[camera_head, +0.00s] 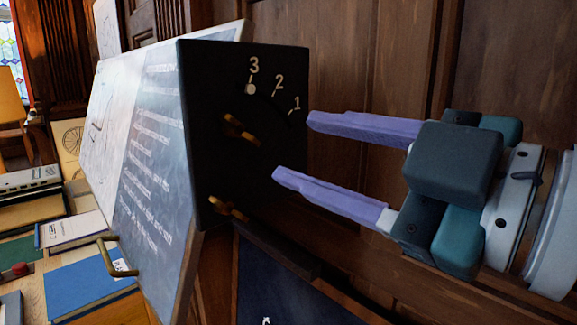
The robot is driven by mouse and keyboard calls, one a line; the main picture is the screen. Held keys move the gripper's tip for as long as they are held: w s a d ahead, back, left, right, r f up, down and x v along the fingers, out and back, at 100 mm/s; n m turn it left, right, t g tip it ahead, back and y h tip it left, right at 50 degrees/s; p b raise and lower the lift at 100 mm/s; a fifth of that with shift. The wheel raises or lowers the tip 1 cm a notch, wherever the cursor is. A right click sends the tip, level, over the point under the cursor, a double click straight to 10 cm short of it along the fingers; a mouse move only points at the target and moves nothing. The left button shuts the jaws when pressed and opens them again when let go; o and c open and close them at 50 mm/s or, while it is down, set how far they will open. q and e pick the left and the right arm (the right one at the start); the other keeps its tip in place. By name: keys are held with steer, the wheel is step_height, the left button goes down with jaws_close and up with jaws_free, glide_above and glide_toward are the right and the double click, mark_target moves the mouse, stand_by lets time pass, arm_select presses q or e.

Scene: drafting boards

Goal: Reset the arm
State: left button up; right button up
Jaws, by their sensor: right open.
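A dark panel (215,165) stands at the side of a tilted drafting board (150,150). It bears the numbers 3, 2 and 1 in an arc, with a pale round knob (250,89) just below the 3. Two brass pieces, an upper one (240,130) and a lower one (228,208), stick out from the panel. Which part is the task's arm, I cannot tell. My right gripper (293,147) comes in from the right, its two purple fingers apart and empty, tips near the panel's right edge. Contact is not clear. My left gripper is not in view.
Wood panelling (385,60) stands behind my right gripper. A dark blue surface (265,290) and a dark ledge (275,250) lie below the panel. At left a table holds several books, including a blue one (85,285), near a brass handle (115,262).

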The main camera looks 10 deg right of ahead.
steer(key=shift+s+d, duration=0.15)
steer(key=s+d+f+m+g+h, duration=0.1)
steer(key=s+d+f+m+h, duration=0.1)
steer(key=d+f+m+h, duration=0.45)
steer(key=s+d+f+m+g+h, duration=0.25)
steer(key=s+f+m+g, duration=0.2)
steer(key=s+f, duration=0.35)
steer(key=s+d+f+m+g+h, duration=0.1)
steer(key=s+d+f+m+g, duration=0.2)
steer(key=s+f+g, duration=0.35)
steer(key=s+r+t+p, duration=0.1)
steer(key=s+r+p, duration=0.2)
steer(key=r+p, duration=1.6)
steer(key=shift+s+p, duration=0.15)
steer(key=shift+p, duration=0.4)
